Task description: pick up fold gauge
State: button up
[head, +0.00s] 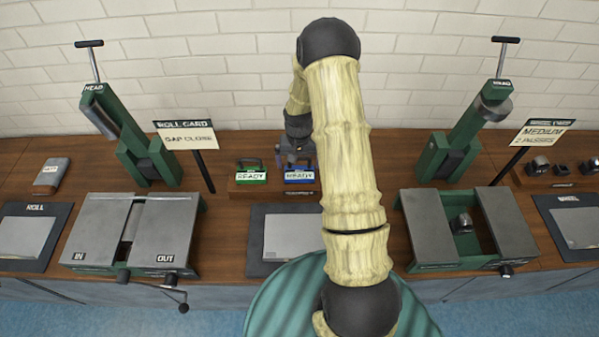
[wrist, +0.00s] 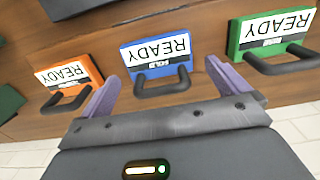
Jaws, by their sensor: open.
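In the wrist view a blue gauge block (wrist: 157,54) has an upside-down READY plate, a small dark label that seems to read FOLD, and a dark handle. It also shows in the head view (head: 300,175). My gripper (wrist: 161,70) is open, its purple fingers apart on either side of the blue block's handle, holding nothing. Whether the fingers are level with the handle is unclear. In the head view my gripper (head: 295,160) is just behind the blue block, partly hidden by my arm.
A green block (head: 251,175) and an orange block (wrist: 68,76) flank the blue one on the wooden rack. Roller machines (head: 130,235) and a second station (head: 465,230) stand on both sides. A white brick wall is behind.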

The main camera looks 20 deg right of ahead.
aim_at(299, 171)
jog(key=shift+d+f+p, duration=0.15)
jog(key=shift+f+p, duration=1.05)
jog(key=shift+f, duration=1.3)
jog(key=shift+c, duration=0.4)
jog(key=c, duration=0.8)
